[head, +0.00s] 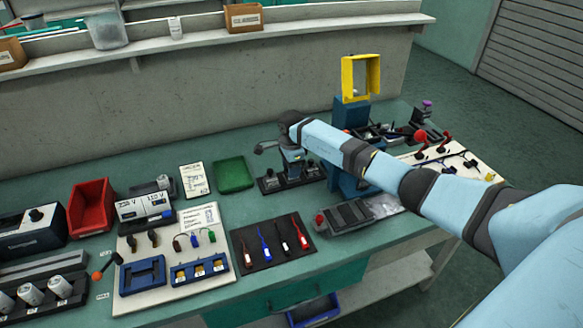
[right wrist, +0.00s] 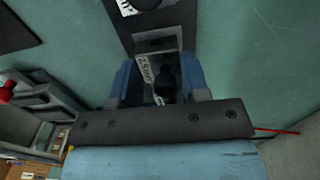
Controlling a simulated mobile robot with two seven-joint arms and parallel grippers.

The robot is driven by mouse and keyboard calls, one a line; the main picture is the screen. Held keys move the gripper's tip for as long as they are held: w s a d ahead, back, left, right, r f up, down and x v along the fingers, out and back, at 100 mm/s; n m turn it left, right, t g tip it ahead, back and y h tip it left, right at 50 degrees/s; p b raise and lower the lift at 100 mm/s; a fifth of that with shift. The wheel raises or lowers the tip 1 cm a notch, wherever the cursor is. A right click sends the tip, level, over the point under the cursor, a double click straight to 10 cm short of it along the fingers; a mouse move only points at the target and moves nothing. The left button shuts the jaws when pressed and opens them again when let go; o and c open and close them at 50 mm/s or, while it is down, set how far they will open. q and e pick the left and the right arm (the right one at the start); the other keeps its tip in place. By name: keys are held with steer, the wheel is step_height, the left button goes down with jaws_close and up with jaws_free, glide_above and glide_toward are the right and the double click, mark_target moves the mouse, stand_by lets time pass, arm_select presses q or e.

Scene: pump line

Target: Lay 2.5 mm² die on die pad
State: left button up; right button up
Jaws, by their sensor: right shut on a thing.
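My right gripper (head: 291,168) reaches in from the right and points down over the dark die pad (head: 268,187) at the back middle of the bench. In the right wrist view its two blue fingers (right wrist: 160,88) are shut on a dark die (right wrist: 166,78), mostly hidden between them. A pale label with partly readable print (right wrist: 147,70) shows beside it. The dark pad (right wrist: 186,18) runs under and beyond the fingers. I cannot tell whether the die touches the pad. My left gripper is not in view.
A green tray (head: 233,175) and a printed card (head: 194,179) lie left of the pad. A black mat (head: 262,255) with coloured tools lies in front. A blue press with a yellow frame (head: 348,78) stands close on the right.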

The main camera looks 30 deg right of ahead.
steer(key=shift+f+b, duration=0.3)
steer(key=shift+b, duration=0.1)
stand_by(0.5)
steer(key=o, duration=1.3)
steer(key=shift+r, duration=0.1)
steer(key=shift+r+p, duration=2.2)
steer(key=shift+r, duration=1.5)
